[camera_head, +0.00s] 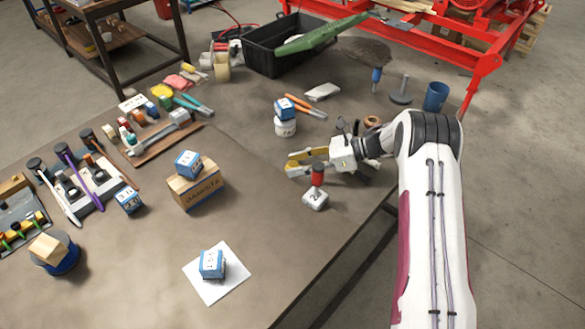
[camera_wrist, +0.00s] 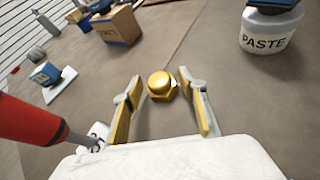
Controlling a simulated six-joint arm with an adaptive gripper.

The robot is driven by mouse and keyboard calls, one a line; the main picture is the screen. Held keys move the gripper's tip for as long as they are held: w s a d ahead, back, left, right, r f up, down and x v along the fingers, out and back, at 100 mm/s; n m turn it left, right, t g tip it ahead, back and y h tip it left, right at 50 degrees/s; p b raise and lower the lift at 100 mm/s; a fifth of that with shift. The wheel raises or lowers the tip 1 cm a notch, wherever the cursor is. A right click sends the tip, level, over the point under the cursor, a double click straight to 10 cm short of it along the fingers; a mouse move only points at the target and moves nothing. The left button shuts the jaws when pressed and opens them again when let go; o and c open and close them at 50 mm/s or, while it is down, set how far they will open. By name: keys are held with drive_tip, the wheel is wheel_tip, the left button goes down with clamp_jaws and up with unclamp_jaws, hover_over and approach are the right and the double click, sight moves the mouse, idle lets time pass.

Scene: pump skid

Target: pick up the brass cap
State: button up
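The brass cap (camera_wrist: 161,85) is a shiny gold piece with a rounded top and a hex-like base. In the wrist view it sits on the brown table top between my two fingertips. My gripper (camera_wrist: 160,77) is open, one yellow-padded finger on each side of the cap, with a visible gap on both sides. I cannot tell how far the fingertips are above the table. In the head view my gripper (camera_head: 297,164) is low over the table near its right edge, and I cannot make out the cap there.
A red-handled tool (camera_head: 318,176) stands in a white numbered block close beside my gripper; its handle (camera_wrist: 30,122) fills the wrist view's left. A paste jar (camera_head: 285,126) with a blue box on top stands behind. A cardboard box (camera_head: 194,186) is farther left, with bare table between.

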sight(298, 164)
drive_tip(key=c, duration=0.6)
drive_tip(key=shift+r, duration=0.15)
wheel_tip(298, 164, up, 10)
idle(0.5)
idle(0.3)
